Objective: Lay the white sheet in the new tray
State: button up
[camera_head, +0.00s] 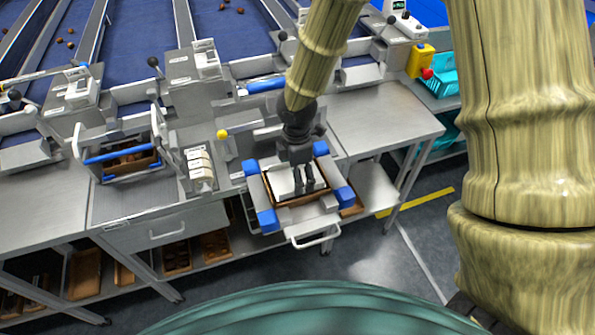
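A brown tray (302,200) sits in a grey holder with blue corner blocks, at the middle of the view. A white sheet (282,181) shows inside the tray's rim, partly behind my gripper. My gripper (305,187) points down over the tray, with its two dark fingertips over or at the sheet. The fingers are small, and I cannot tell whether they pinch the sheet or whether the sheet lies flat on the tray's bottom.
A grey side table (385,115) to the right is bare. Left of the holder stand a white roll-like unit (200,168) and a blue-handled frame (120,153) around another brown tray. Brown trays (85,272) lie on the lower shelf. Blue belts with dates run behind.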

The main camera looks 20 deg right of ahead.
jog(key=shift+f+b, duration=0.35)
jog(key=shift+f, duration=0.4)
dwell(0.5)
jog(key=o, duration=0.5)
jog(key=shift+r, duration=0.1)
notch_tip(320, 180, up, 12)
jog(key=p, duration=1.1)
dwell(1.0)
dwell(0.4)
